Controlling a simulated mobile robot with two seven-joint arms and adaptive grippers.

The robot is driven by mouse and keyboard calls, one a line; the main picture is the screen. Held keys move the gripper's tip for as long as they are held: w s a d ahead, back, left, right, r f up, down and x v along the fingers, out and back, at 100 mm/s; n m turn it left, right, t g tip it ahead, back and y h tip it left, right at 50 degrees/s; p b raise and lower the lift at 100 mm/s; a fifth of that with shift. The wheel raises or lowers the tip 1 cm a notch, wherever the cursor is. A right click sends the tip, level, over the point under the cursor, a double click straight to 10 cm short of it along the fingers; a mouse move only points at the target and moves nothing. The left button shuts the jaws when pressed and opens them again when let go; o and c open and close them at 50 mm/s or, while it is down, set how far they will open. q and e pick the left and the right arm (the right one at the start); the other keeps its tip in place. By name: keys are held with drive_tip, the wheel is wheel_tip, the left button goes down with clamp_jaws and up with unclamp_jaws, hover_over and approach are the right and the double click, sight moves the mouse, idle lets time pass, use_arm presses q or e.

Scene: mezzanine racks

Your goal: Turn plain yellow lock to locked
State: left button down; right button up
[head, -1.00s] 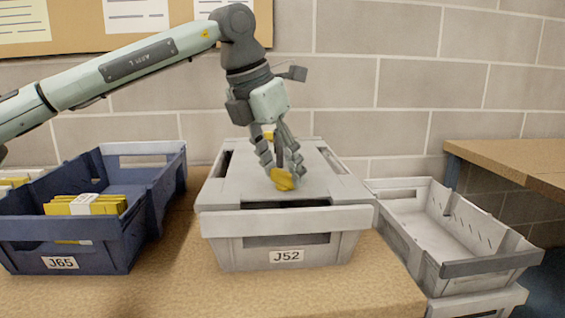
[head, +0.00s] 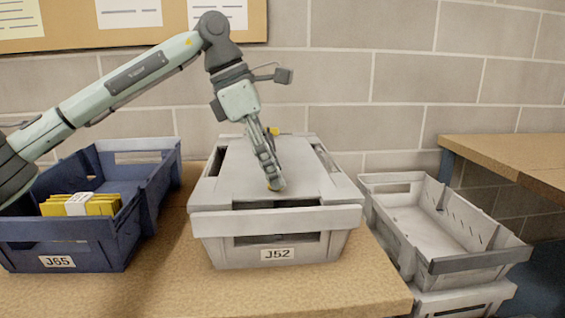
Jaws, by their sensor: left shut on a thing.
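The crate labelled J52 (head: 276,222) is pale grey with a flat lid (head: 225,180), and stands on the bench. A second yellow piece (head: 273,131) shows at the back of the lid, partly behind the fingers. I cannot make out markings on either or the held lock's setting. My right gripper is not in view.
A blue crate labelled J65 (head: 95,229) with yellow packets (head: 100,205) stands at the left, under my left arm. An empty grey crate (head: 480,262) stands at the right, on another crate. A wooden table (head: 510,155) is behind it. Bare bench (head: 180,285) shows in front.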

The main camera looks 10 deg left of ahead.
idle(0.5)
use_arm(q)
drive_tip(key=c, duration=0.6)
unclamp_jaws()
drive_tip(key=shift+c, duration=0.2)
drive_tip(key=v, duration=1.2)
